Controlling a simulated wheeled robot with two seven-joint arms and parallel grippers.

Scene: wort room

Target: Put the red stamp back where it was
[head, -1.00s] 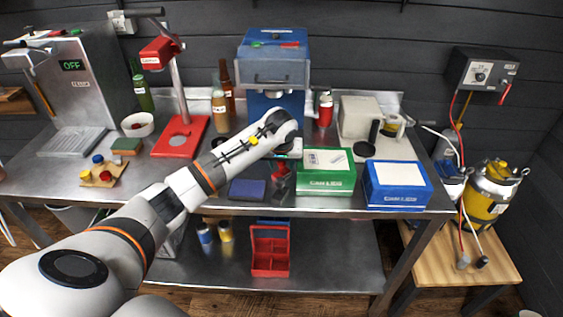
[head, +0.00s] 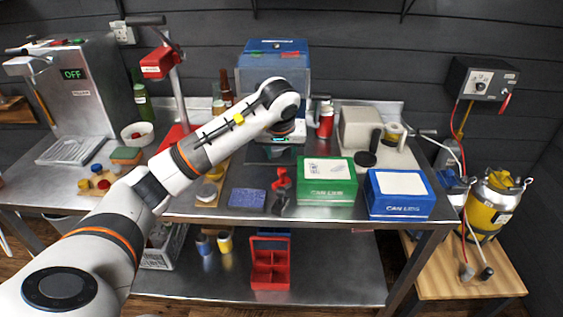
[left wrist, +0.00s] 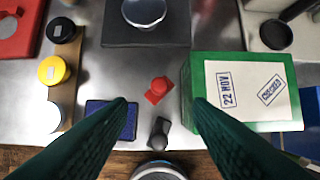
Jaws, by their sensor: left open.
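The red stamp (head: 281,178) stands on the steel table between the dark blue ink pad (head: 247,198) and the green box (head: 327,182). In the left wrist view the red stamp (left wrist: 158,88) shows from above, with a knob and a squarish base, apart from the pad and the box. My right gripper is not in view.
A blue box (head: 399,194) stands right of the green one. The blue machine (head: 274,70) stands behind my wrist. Jars on a wooden board (left wrist: 66,108) stand left of the pad. A red crate (head: 270,265) sits on the lower shelf. Bare steel surrounds the red stamp.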

